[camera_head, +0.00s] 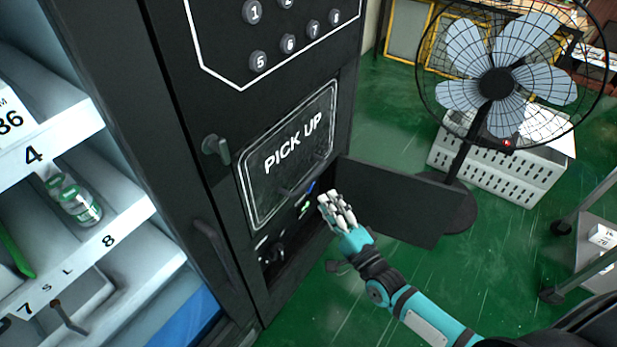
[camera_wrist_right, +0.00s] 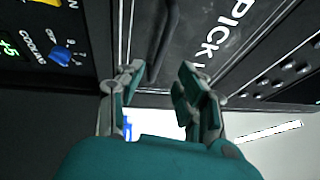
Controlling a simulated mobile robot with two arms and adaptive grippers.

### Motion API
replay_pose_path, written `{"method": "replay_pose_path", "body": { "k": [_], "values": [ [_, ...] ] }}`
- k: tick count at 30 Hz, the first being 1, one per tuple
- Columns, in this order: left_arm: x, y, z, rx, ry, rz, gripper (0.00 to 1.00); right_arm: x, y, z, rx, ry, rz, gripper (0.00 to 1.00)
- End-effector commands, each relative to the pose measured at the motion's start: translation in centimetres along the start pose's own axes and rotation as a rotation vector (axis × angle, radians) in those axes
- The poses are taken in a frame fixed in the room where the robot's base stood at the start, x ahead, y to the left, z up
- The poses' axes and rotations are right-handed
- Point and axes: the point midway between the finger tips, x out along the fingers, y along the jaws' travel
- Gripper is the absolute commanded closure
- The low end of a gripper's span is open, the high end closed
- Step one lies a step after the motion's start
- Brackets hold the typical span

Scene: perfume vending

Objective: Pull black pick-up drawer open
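The black pick-up drawer (camera_head: 290,150) is a dark framed panel lettered PICK UP on the front of the vending machine, and it looks closed. Its lettered front also shows in the right wrist view (camera_wrist_right: 235,40). A dark bar-like handle (camera_wrist_right: 163,35) runs along the drawer front there. My right gripper (camera_head: 333,203) is just below and right of the panel in the head view. In the right wrist view its two fingers (camera_wrist_right: 162,75) are apart, with the handle in line with the gap and nothing visibly clasped. My left gripper is not in view.
A dark flap (camera_head: 400,200) stands open right of my right gripper, beside a control recess with a blue knob (camera_wrist_right: 60,55). A fan (camera_head: 495,85) and a white crate (camera_head: 500,165) stand beyond. Shelves with bottles (camera_head: 75,200) are at left. Green floor lies open below.

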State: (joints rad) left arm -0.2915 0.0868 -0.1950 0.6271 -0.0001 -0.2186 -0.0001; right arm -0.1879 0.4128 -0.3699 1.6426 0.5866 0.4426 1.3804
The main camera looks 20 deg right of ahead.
Motion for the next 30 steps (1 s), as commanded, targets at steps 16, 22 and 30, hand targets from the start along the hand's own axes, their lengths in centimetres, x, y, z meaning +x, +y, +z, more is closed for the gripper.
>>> {"method": "replay_pose_path", "body": {
  "k": [16, 22, 30],
  "values": [
    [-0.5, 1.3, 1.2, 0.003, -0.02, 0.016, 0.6, 8.7, 0.1, 0.0, -0.001, 0.0, 0.001, 0.64],
    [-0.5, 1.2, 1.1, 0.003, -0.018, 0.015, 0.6, 9.0, 0.1, 0.0, -0.002, 0.0, 0.002, 0.64],
    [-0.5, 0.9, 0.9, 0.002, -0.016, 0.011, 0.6, 9.0, 0.1, 0.0, -0.002, 0.0, 0.002, 0.82]
  ]
}}
